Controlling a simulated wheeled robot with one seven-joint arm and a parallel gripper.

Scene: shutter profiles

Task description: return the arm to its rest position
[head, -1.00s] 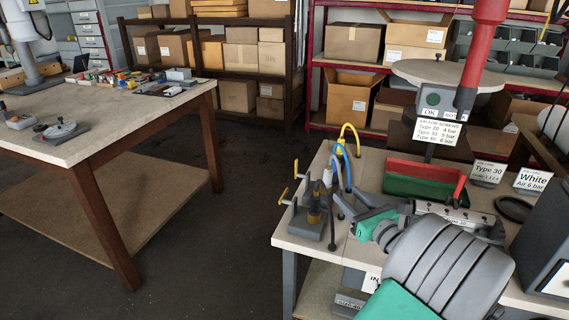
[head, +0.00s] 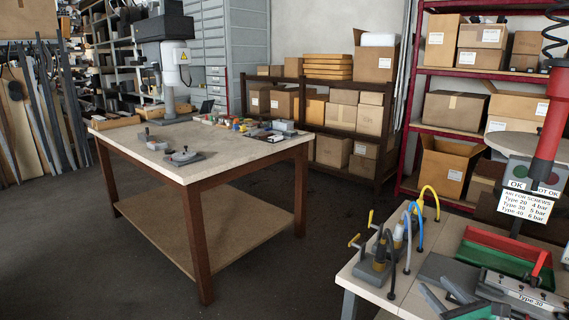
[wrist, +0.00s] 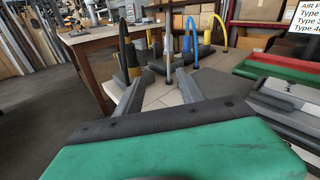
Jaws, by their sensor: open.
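My gripper (wrist: 159,80) is open, with its two grey fingers spread apart and nothing held between them. The fingers point over the workbench (wrist: 160,97) towards the clamp fixture with coloured hoses (wrist: 135,62). In the head view my gripper (head: 440,294) shows only partly, at the bottom edge, to the right of the clamp fixture (head: 378,258). The rest of my arm is out of the head view. I cannot tell the exact height of the fingers above the bench.
A red and green tray (head: 500,252) and a grey profile fixture (head: 520,290) lie on the bench. A wooden table (head: 205,160) stands left; dark floor (head: 255,270) between is clear.

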